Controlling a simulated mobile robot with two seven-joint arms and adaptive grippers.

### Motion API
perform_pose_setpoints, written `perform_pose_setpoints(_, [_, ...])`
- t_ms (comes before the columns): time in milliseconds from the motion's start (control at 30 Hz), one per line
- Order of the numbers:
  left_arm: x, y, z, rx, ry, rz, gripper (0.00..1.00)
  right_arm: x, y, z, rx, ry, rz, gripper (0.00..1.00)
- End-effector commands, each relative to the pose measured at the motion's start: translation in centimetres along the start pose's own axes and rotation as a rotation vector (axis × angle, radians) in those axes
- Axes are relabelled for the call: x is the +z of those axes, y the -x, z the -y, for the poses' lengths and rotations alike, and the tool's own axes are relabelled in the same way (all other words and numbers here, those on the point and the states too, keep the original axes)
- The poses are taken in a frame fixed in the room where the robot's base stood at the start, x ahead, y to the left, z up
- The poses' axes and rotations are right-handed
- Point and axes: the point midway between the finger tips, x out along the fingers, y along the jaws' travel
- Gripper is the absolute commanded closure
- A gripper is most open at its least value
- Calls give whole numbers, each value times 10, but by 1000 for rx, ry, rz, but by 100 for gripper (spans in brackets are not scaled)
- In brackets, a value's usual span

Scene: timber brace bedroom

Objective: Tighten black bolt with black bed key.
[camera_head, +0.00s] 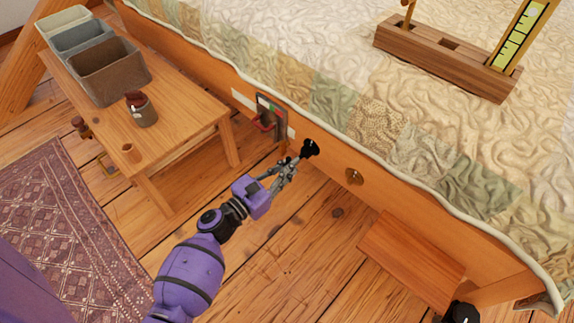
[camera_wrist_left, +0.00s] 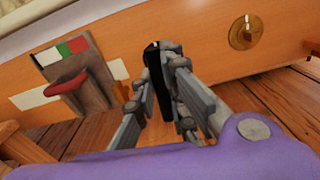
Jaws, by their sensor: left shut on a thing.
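My left gripper (camera_head: 299,158) is at the wooden side rail of the bed, its fingers shut on a black piece that I take for the black bed key (camera_head: 310,147). In the left wrist view the fingers (camera_wrist_left: 172,85) close on this dark upright piece (camera_wrist_left: 154,80), and it stands in front of the rail. The black bolt cannot be made out separately; the key and fingers may hide it. I cannot tell whether the key is seated on it. My right gripper is not clearly in view.
A gauge plate with a red part (camera_head: 266,122) is on the rail at left, and a round brass fitting (camera_head: 354,177) at right. A low table (camera_head: 190,128) with bins stands at left. A wooden board (camera_head: 412,258) lies at lower right. Floor between is clear.

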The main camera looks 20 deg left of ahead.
Motion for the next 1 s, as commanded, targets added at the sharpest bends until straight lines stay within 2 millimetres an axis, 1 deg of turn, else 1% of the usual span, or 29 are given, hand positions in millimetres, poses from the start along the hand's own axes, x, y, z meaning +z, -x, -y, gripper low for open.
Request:
perform_pose_setpoints(267, [0,5,0,0,24,1,100,-1,2,0,0,0,-2,60])
perform_pose_setpoints(1000, [0,43,1,1,23,1,100,-2,6,0,0,0,-3,60])
